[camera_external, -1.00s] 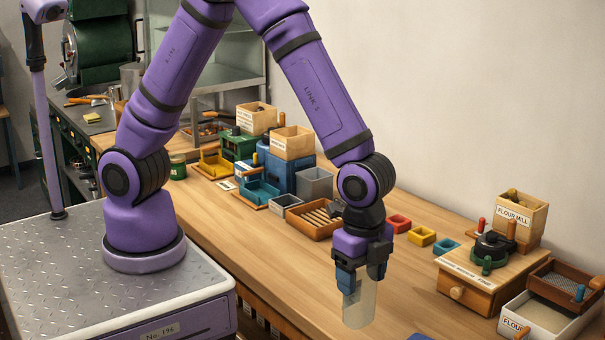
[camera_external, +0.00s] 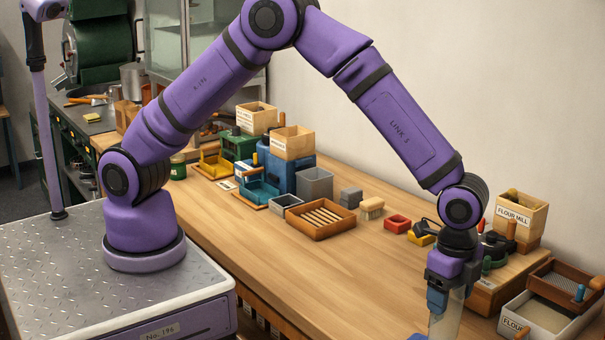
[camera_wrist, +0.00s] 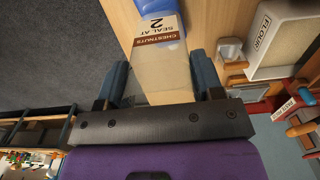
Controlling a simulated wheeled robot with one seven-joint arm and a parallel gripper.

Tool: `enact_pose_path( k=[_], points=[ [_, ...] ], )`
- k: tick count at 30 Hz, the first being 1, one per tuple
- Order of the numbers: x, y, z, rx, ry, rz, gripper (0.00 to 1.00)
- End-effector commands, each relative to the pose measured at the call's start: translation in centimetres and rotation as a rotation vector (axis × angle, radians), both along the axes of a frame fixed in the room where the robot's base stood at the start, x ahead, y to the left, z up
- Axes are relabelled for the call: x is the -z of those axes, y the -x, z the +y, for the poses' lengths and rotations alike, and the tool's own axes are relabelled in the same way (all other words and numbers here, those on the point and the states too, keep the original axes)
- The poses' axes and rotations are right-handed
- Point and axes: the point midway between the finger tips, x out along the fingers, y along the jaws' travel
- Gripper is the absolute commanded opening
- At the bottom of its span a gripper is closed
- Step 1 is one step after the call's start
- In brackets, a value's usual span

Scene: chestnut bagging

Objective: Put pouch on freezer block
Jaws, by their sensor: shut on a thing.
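The pouch (camera_wrist: 165,75), pale and translucent with a brown and white chestnuts label, is between my gripper's two blue fingers (camera_wrist: 162,84) in the wrist view. In the external view my gripper (camera_external: 440,303) is shut on the pouch (camera_external: 447,322), which hangs down past the bottom picture edge. A blue block (camera_wrist: 153,5), which looks like the freezer block, lies on the table beyond the pouch's far end in the wrist view. Only a sliver of blue (camera_external: 418,337) shows in the external view. I cannot tell whether pouch and block touch.
The flour mill (camera_external: 515,218) and a white flour box (camera_external: 540,320) stand to the right of my gripper. A slatted wooden tray (camera_external: 320,218), a brush (camera_external: 372,207) and small colored bins stand farther back. The middle of the table is clear.

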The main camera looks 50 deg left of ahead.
Motion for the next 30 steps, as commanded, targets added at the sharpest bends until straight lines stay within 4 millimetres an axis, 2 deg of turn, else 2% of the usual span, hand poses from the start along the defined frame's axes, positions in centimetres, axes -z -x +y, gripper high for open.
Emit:
enact_pose_path(
  k=[6, 18, 19, 21, 22, 30],
  points=[
    [2.7, 0.1, 0.1, 0.000, -0.002, 0.001, 0.27],
    [3.1, 0.0, 0.1, -0.001, -0.001, 0.001, 0.27],
    [3.1, 0.0, 0.1, 0.000, -0.001, 0.000, 0.68],
    [3.1, 0.0, 0.1, 0.000, -0.001, 0.000, 0.84],
    [3.1, 0.0, 0.1, 0.000, -0.001, 0.000, 0.86],
    [3.0, 0.0, 0.1, 0.000, -0.001, 0.000, 0.86]
  ],
)
